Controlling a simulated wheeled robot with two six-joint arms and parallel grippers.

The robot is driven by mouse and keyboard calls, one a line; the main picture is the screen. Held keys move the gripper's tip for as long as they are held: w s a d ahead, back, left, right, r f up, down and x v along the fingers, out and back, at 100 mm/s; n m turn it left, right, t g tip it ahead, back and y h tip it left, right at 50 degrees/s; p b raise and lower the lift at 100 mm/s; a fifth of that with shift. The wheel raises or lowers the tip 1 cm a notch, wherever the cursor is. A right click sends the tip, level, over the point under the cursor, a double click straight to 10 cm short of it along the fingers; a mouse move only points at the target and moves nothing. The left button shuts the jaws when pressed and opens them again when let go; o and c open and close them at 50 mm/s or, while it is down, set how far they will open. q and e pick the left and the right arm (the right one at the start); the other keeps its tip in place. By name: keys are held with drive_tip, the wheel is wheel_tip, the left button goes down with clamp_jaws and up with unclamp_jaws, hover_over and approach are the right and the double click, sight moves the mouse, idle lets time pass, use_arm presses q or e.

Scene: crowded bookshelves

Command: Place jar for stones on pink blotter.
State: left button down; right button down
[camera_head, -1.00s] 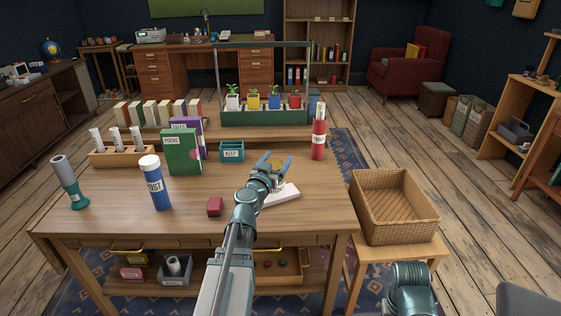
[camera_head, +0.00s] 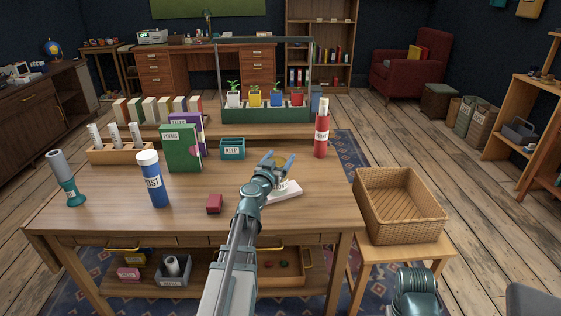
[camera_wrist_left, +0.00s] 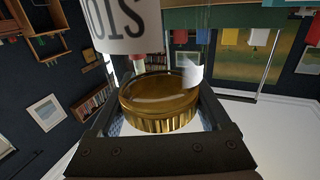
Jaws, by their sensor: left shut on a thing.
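My left gripper (camera_head: 277,160) is above the right part of the table. In the left wrist view its fingers are shut around a ribbed gold lid (camera_wrist_left: 158,102). In the head view the held jar (camera_head: 283,184) is mostly hidden behind the gripper and shows as a small pale patch. A white label with partial letters (camera_wrist_left: 125,28) is beside the lid in the upside-down wrist view; I cannot tell surely whether it is the jar's. A white flat slab (camera_head: 288,194) lies below the gripper. I cannot make out a pink blotter on the tabletop.
A teal bin (camera_head: 232,149) and red bottle (camera_head: 321,137) are behind. A wicker basket (camera_head: 400,215) is beyond the table's right edge.

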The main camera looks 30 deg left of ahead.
use_arm(q)
drive_tip(key=shift+f, duration=0.15)
unclamp_jaws()
use_arm(e)
drive_tip(key=shift+f, duration=0.1)
use_arm(q)
drive_tip(key=shift+r, duration=0.2)
